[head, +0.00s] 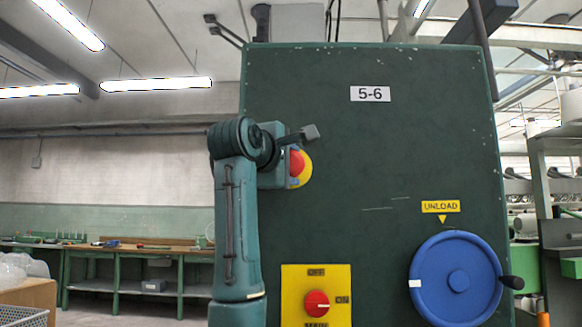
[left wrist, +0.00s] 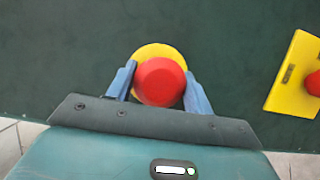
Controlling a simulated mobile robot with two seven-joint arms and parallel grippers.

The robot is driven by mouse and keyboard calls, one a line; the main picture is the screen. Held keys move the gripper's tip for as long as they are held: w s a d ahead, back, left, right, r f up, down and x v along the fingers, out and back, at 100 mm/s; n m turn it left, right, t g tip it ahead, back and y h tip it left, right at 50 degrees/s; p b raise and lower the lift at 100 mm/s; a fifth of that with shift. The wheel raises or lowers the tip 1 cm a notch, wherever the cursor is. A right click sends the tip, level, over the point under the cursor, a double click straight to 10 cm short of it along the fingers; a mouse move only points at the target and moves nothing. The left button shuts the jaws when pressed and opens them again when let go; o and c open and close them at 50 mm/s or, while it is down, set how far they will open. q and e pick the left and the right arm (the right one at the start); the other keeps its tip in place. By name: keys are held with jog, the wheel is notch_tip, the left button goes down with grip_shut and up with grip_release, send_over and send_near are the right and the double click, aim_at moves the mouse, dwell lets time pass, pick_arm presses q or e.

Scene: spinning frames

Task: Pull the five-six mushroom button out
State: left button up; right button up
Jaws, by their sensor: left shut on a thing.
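The red mushroom button (head: 295,163) on its yellow disc (head: 306,168) sits on the green cabinet face (head: 380,130), below and left of the white 5-6 label (head: 370,94). My left gripper (head: 292,168) is at the button and hides part of it. In the left wrist view the red cap (left wrist: 160,82) lies between the two blue fingers of my left gripper (left wrist: 158,88), one on each side. The gripper is shut on the button. The yellow disc (left wrist: 158,50) shows behind the cap. My right gripper is not in view.
Lower on the cabinet are a yellow plate (head: 290,295) with a red rotary switch (head: 317,303) and a blue handwheel (head: 457,279) with a black handle, under a yellow UNLOAD label (head: 440,206). A workbench (head: 140,255) stands far behind at left.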

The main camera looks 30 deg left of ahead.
pick_arm(q)
jog(key=o, duration=1)
jog(key=shift+d+f, duration=0.1)
jog(key=shift+o, duration=0.7)
jog(key=shift+s, duration=0.15)
jog(key=shift+o, duration=0.9)
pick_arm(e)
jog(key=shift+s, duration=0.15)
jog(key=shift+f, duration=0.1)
pick_arm(q)
jog(key=shift+s, duration=0.25)
jog(key=s+d+b, duration=0.2)
jog(key=s, duration=1)
jog(key=shift+s, duration=0.25)
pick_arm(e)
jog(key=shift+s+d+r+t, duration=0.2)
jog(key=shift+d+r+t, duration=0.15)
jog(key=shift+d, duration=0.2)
